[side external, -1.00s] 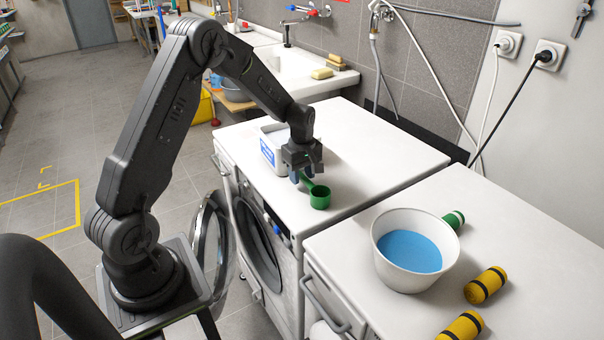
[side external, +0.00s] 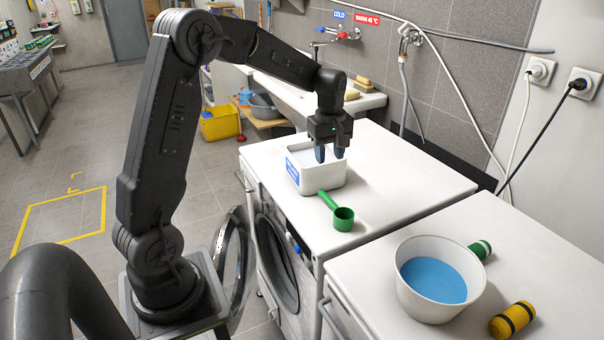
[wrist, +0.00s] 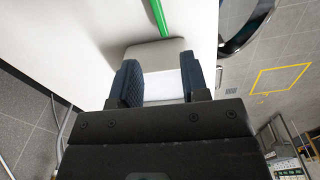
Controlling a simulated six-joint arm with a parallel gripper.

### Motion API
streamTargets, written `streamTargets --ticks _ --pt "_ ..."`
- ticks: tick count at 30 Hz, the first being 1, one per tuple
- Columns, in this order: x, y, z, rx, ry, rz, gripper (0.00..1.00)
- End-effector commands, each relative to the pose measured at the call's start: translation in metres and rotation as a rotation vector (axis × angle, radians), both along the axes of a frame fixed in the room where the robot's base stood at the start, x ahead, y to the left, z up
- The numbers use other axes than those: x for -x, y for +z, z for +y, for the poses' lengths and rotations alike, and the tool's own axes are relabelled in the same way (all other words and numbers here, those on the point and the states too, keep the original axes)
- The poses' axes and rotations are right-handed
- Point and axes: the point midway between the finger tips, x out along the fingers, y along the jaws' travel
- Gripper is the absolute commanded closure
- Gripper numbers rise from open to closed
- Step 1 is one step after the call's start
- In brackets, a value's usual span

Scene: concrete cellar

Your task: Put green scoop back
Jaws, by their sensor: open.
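The green scoop (side external: 343,217) lies on the white top of the washing machine, its handle pointing toward the white tub (side external: 326,179) with a blue label. I cannot tell whether the handle tip touches the tub. In the wrist view, part of the green handle (wrist: 160,17) shows at the top edge, beyond the fingertips. My gripper (side external: 330,154) is open and empty above the tub, behind the scoop. In the wrist view, the tub (wrist: 163,84) shows between the two blue fingers of my gripper (wrist: 160,78). The tub's contents look white.
A white bowl of blue powder (side external: 433,280) stands on the right-hand counter, beside a green roll (side external: 481,249) and a yellow-black roll (side external: 512,319). The washing machine door (side external: 232,262) hangs open. A sink (side external: 345,103) is behind. The machine top right of the scoop is clear.

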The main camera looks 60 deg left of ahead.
Motion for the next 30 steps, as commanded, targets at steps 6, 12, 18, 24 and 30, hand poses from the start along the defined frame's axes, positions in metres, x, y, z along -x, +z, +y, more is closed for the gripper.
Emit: streamTargets --ticks 6,12,18,24,30 --pt "0.054 0.064 -0.073 -0.079 -0.428 -0.124 0.59" --pt "0.124 0.093 -0.129 -0.180 -0.856 -0.232 0.59" --pt "0.187 0.094 -0.163 -0.294 -1.219 -0.322 0.59" --pt "0.217 0.086 -0.175 -0.361 -1.401 -0.362 0.59" --pt "0.221 0.084 -0.177 -0.371 -1.430 -0.366 0.59"
